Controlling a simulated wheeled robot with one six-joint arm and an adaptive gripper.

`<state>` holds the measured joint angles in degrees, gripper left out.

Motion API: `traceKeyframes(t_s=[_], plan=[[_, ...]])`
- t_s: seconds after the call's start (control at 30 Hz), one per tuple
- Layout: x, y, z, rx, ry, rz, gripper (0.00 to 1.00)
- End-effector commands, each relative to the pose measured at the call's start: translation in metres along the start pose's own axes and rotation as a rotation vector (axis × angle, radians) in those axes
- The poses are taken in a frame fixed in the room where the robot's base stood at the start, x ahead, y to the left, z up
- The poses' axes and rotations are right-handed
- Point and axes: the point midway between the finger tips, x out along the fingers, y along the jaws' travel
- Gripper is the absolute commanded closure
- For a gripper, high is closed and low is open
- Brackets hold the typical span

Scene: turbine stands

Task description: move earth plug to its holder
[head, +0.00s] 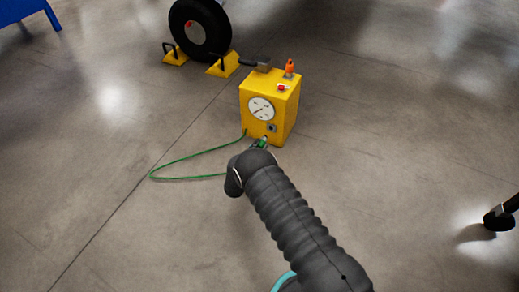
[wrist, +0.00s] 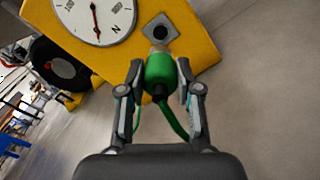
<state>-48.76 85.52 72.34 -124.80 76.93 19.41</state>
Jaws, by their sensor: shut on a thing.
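The earth plug (wrist: 160,72) is green with a pale tip and a green cable, seen between my gripper's fingers in the wrist view. In the head view the plug (head: 263,143) shows as a small green spot at the end of my arm. My gripper (wrist: 158,80) is shut on the plug. The socket also shows in the head view (head: 272,128).
The box has a white dial (head: 261,108) and an orange-topped part (head: 290,68) on top. The green cable (head: 185,158) loops over the floor to the left. A wheel (head: 200,28) with yellow chocks (head: 222,66) stands behind. The floor right of the box is clear.

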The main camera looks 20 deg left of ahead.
Motion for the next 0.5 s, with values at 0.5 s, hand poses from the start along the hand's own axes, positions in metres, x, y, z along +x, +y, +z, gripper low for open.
traceKeyframes(t_s=[0.5], plan=[[0.04, -0.001, 0.001, 0.002, -0.002, -0.001, 1.0]])
